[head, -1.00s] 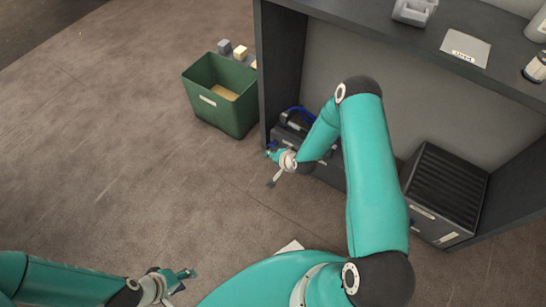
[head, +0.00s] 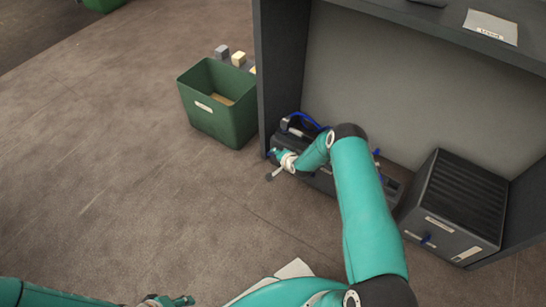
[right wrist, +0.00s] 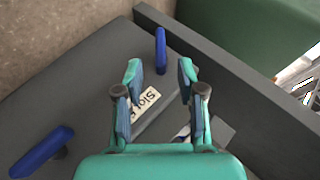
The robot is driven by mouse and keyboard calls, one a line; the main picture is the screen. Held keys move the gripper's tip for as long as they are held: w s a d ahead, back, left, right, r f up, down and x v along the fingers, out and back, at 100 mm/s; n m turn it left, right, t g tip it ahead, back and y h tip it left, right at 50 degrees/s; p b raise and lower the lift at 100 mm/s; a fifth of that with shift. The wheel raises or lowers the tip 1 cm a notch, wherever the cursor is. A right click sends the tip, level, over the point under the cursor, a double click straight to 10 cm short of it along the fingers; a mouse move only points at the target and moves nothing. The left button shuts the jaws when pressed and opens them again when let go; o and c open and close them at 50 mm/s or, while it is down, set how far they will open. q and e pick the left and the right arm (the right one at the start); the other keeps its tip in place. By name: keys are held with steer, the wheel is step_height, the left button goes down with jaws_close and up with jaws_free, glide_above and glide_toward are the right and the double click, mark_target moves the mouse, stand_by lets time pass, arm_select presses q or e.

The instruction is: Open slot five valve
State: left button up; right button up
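My right gripper (right wrist: 160,72) is open, pointing down over a dark grey box (right wrist: 75,110). A blue valve handle (right wrist: 161,50) shows between and just beyond the fingertips; I cannot tell whether they touch it. A white label (right wrist: 149,101) below it reads "Slot", its last character partly hidden by a finger. A second blue handle (right wrist: 42,152) lies at lower left, turned at a different angle. In the head view, my right gripper (head: 276,157) is at the left end of the dark box (head: 322,182). My left gripper (head: 182,300) is at the bottom edge, its opening unclear.
A dark shelf unit (head: 276,60) stands around the box, its side panel close to my right gripper. A green bin (head: 205,118) stands left of it. A ribbed grey cabinet (head: 455,215) stands at right. Floor at left is clear.

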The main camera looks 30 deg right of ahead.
steer(key=b+x, duration=0.2)
steer(key=x, duration=0.3)
steer(key=shift+s+f, duration=0.15)
steer(key=shift+w+f+b, duration=0.35)
steer(key=shift+w+b, duration=0.2)
steer(key=shift+w, duration=0.1)
